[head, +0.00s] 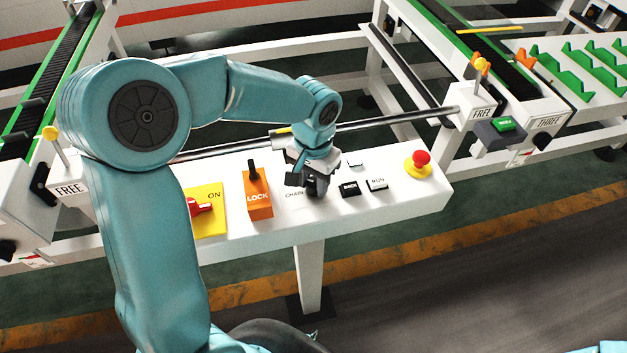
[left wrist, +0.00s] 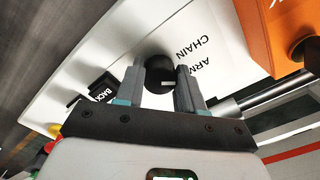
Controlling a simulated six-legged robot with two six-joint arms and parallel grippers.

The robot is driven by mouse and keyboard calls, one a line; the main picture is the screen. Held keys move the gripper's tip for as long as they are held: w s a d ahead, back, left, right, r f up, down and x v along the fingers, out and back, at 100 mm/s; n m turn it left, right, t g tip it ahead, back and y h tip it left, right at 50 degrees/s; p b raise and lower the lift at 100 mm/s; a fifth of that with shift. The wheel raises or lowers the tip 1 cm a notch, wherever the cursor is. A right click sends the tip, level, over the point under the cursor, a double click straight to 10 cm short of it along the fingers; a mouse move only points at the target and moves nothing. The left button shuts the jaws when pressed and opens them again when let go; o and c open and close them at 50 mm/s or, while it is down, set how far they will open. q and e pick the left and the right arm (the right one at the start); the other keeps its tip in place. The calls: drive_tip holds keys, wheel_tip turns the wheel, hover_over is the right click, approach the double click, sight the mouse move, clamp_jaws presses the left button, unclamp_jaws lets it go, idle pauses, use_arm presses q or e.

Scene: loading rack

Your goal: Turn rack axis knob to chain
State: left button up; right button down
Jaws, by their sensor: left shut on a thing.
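The rack axis knob is a round black knob (left wrist: 157,68) with a small pale mark on its face. It sits on the white control panel beside the printed word CHAIN and a second, partly covered label. My left gripper (head: 311,187) reaches down onto the panel right of the CHAIN label. In the left wrist view its two grey fingers (left wrist: 159,82) stand on either side of the knob, shut on it. In the head view the gripper mostly hides the knob, and I cannot tell its exact pointing direction. My right gripper is not in view.
Left of the knob are the orange LOCK block (head: 258,197) with a black lever and a red switch (head: 200,207) on a yellow plate. Right are the black BACK button (head: 349,189), the white RUN button (head: 377,185) and a red mushroom button (head: 421,159). A metal bar runs behind.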

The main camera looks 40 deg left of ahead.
sight(314, 183)
use_arm(q)
drive_tip(key=n+b, duration=0.2)
drive_tip(key=n, duration=0.1)
drive_tip(key=shift+n, duration=0.3)
drive_tip(key=shift+w+r+n+b, duration=0.1)
drive_tip(key=shift+n+b, duration=0.75)
drive_tip(key=shift+n, duration=0.95)
drive_tip(key=o, duration=1)
drive_tip(key=shift+o, duration=0.2)
wheel_tip(314, 183, up, 16)
drive_tip(key=p, duration=0.1)
drive_tip(key=shift+r, duration=0.2)
drive_tip(key=shift+d, duration=0.1)
